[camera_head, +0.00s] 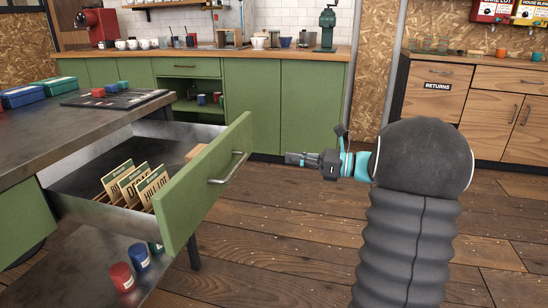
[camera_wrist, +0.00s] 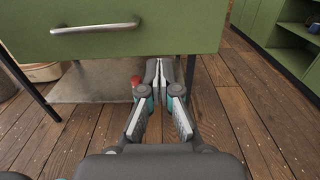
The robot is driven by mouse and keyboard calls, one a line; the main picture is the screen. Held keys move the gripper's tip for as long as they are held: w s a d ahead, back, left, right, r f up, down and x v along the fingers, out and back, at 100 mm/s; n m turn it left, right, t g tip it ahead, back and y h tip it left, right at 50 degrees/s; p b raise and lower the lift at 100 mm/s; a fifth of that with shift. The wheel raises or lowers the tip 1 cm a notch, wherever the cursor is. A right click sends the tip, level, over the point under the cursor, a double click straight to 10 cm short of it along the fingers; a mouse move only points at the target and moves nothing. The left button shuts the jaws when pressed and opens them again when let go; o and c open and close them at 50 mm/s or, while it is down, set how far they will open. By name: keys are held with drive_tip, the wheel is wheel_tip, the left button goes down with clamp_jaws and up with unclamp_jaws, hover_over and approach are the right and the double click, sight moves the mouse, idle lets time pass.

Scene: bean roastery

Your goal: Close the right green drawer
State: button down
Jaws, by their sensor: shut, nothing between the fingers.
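The green drawer (camera_head: 206,180) stands pulled out from the dark-topped table in the head view. Its metal handle (camera_head: 228,168) is on the outer face. Cards on a wooden rack and a small wooden block lie inside it. My gripper (camera_head: 290,158) is to the right of the drawer front, apart from the handle, and points left toward it. In the wrist view, the drawer front (camera_wrist: 185,28) crosses the top, with the handle (camera_wrist: 95,28) at upper left. My gripper (camera_wrist: 166,62) is shut and empty, its tips near the front's lower edge; contact cannot be told.
The table (camera_head: 50,118) carries blue and green boxes and a dark tray. Red, blue and green tins (camera_head: 122,277) stand on its lower shelf. A table leg (camera_wrist: 42,98) is at left in the wrist view. Green cabinets (camera_head: 308,105) line the back. The wooden floor (camera_head: 270,255) right of the drawer is clear.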

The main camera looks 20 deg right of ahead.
drive_tip(key=x, duration=1.3)
